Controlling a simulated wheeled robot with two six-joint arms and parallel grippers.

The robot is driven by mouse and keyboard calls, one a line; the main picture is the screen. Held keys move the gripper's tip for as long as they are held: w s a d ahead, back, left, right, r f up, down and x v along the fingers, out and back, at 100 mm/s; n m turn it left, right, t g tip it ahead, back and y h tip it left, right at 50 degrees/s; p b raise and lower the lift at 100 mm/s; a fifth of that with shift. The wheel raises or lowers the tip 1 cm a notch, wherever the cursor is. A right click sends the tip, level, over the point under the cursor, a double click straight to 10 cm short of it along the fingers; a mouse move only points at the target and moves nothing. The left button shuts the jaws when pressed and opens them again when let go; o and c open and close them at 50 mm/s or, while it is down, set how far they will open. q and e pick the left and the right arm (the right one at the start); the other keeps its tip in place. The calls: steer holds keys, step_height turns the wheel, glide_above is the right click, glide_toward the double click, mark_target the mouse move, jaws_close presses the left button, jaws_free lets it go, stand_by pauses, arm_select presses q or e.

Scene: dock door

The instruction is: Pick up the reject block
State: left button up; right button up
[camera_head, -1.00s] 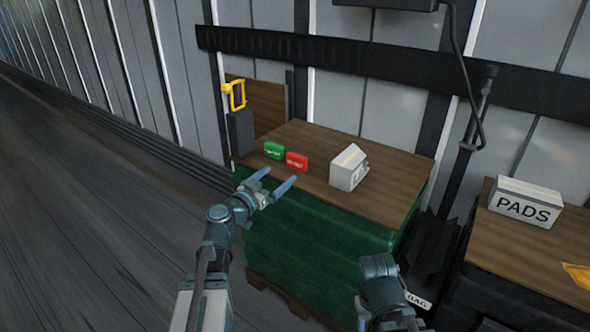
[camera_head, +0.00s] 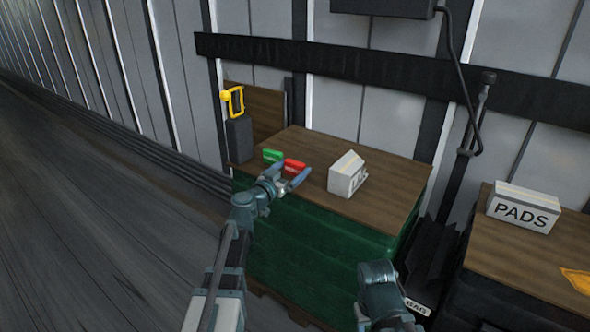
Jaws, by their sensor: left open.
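The red block (camera_head: 295,165), which has small lettering too blurred to read, lies on the wooden top of the green crate (camera_head: 330,238). A green block (camera_head: 272,155) lies just left of it. I cannot read which one is marked reject. My left gripper (camera_head: 289,176) is open at the front edge of the top, with its fingers pointing at the red block and partly covering its lower side. I cannot tell whether they touch it. My right arm shows at the bottom, but its gripper is out of the picture.
A white box (camera_head: 347,176) stands right of the blocks. A dark case with a yellow handle (camera_head: 236,101) stands at the left corner. A PADS box (camera_head: 523,206) and a yellow item (camera_head: 577,277) are on the right-hand top. Bare wood lies behind the blocks.

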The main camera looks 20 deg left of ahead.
mark_target(297, 162)
arm_select(q)
steer(key=x, duration=0.5)
steer(key=shift+a+r, duration=0.1)
steer(key=shift+r, duration=0.15)
steer(key=c, duration=1.1)
steer(key=shift+r+p, duration=0.1)
steer(key=shift+p, duration=0.2)
steer(key=shift+r+p, duration=0.45)
steer(key=shift+p, duration=0.05)
step_height(297, 162, up, 3)
steer(key=p, duration=0.2)
steer(key=shift+f+p, duration=0.1)
steer(key=shift+p, duration=0.3)
steer(key=s+d, duration=0.1)
steer(key=s, duration=0.4)
steer(key=s+d, duration=0.2)
steer(key=s, duration=0.3)
steer(key=s+d+r+p, duration=0.1)
steer(key=s+d, duration=0.1)
steer(key=s, duration=0.3)
steer(key=shift+s+d, duration=0.1)
steer(key=shift+d, duration=0.1)
